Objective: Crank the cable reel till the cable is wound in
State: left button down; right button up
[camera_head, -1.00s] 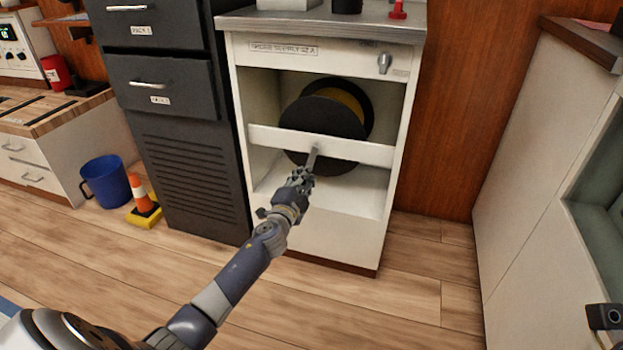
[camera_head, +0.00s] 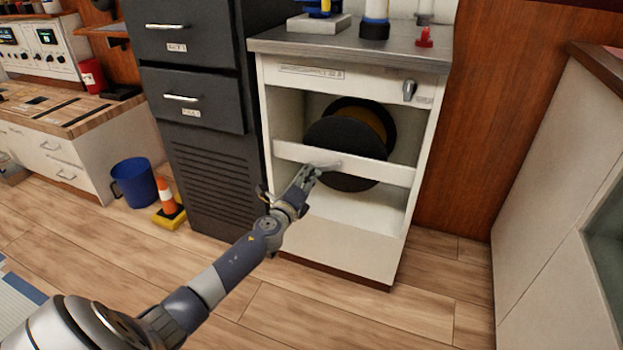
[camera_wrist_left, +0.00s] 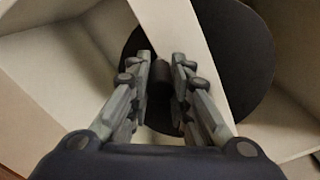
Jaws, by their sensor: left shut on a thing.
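The cable reel (camera_head: 335,135) sits in the open bay of a white cabinet, behind a white crossbar. It has black round flanges, with a dull yellow winding (camera_head: 378,122) between them; no loose cable end shows. In the left wrist view the handle (camera_wrist_left: 158,76) stands between the two fingers, with the reel behind. My right gripper is not in view.
The white cabinet (camera_head: 345,240) has a small grey knob (camera_head: 409,90) at its upper right. A dark drawer cabinet (camera_head: 205,170) stands close on its left. A blue bucket (camera_head: 134,182) and an orange-white cone (camera_head: 167,199) stand on the floor. The floor in front is clear.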

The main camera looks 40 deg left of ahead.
pick_arm(q)
jog(key=shift+a+r+m+p, duration=0.25)
jog(key=shift+r+m+p, duration=0.45)
jog(key=shift+m, duration=0.5)
jog(key=shift+r, duration=0.15)
jog(key=c, duration=1.5)
grip_release()
jog(key=shift+o, duration=0.2)
jog(key=shift+s, duration=0.15)
jog(key=v, duration=1.1)
jog(key=shift+s, duration=0.4)
